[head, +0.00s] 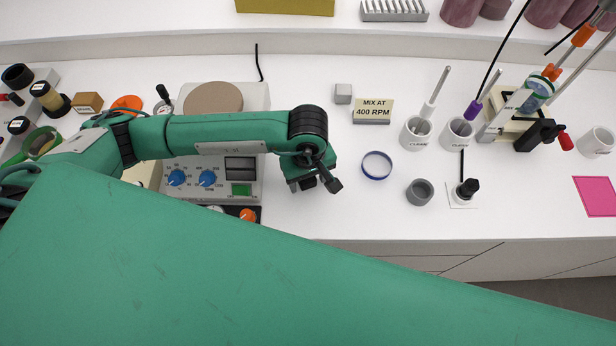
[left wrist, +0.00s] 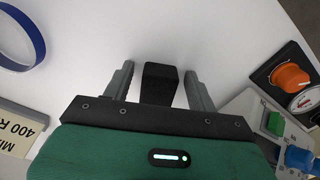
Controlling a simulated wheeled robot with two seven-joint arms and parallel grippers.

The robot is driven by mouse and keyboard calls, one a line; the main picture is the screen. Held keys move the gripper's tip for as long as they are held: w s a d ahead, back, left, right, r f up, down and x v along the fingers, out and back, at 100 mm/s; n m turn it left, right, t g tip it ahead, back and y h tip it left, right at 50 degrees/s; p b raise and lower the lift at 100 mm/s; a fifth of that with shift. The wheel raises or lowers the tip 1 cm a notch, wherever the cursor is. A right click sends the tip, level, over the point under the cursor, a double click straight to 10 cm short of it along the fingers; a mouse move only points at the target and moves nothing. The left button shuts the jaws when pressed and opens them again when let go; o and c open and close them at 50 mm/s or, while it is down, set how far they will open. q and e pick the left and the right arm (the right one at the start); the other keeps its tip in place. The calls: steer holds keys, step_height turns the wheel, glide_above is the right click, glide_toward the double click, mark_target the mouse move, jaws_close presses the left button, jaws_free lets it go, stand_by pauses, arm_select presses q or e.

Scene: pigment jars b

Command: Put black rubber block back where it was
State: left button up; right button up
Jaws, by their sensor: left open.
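The black rubber block (left wrist: 159,84) is in the left wrist view, on the white bench top between the two grey fingers of my left gripper (left wrist: 160,69). The fingers are apart, with a gap on each side of the block. In the head view my left gripper (head: 308,182) points down at the bench, just right of the hotplate stirrer, and mostly hides the block. I cannot tell whether the block touches the bench. My right gripper is not in view.
The stirrer (head: 253,167) with blue knobs stands left of the gripper. A blue ring (head: 377,165), a grey cup (head: 420,192) and a "MIX AT 400 RPM" sign (head: 373,111) are to the right. A small grey cube (head: 343,93) lies behind. Bench between gripper and ring is clear.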

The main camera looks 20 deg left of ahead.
arm_select(q)
steer(key=shift+r, duration=0.15)
step_height(320, 180, up, 12)
steer(key=b, duration=0.3)
steer(key=shift+b, duration=0.35)
steer(key=shift+r, duration=0.1)
